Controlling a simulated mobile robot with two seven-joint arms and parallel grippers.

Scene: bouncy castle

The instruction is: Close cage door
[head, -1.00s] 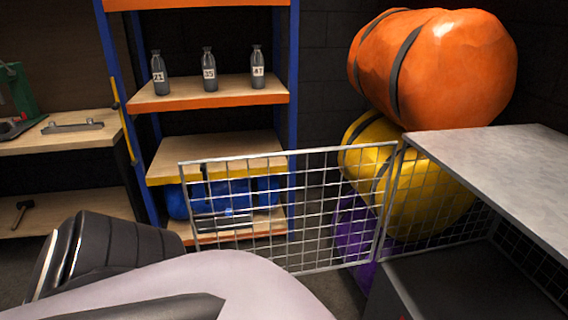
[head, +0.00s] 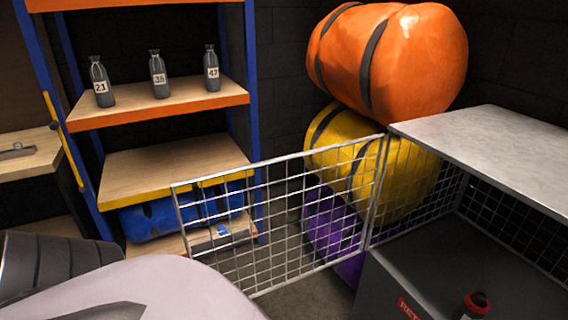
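The cage door (head: 277,218) is a silver wire-mesh panel in the middle of the head view. It stands open, swung out to the left from its hinge post at the cage's near left corner. The cage (head: 500,222) has mesh walls and a grey top (head: 490,145) and stands at the right. Parts of my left arm cover the lower left of the view, in front of and left of the door. No gripper fingers show, and I cannot see my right arm.
Shelving with numbered bottles (head: 158,75) stands behind the door. Orange (head: 420,60), yellow (head: 405,185) and purple (head: 330,222) rolled bundles are stacked behind the cage. A red-capped bottle (head: 477,303) is at the lower right, by a dark surface (head: 450,280). A workbench (head: 30,160) is at the left.

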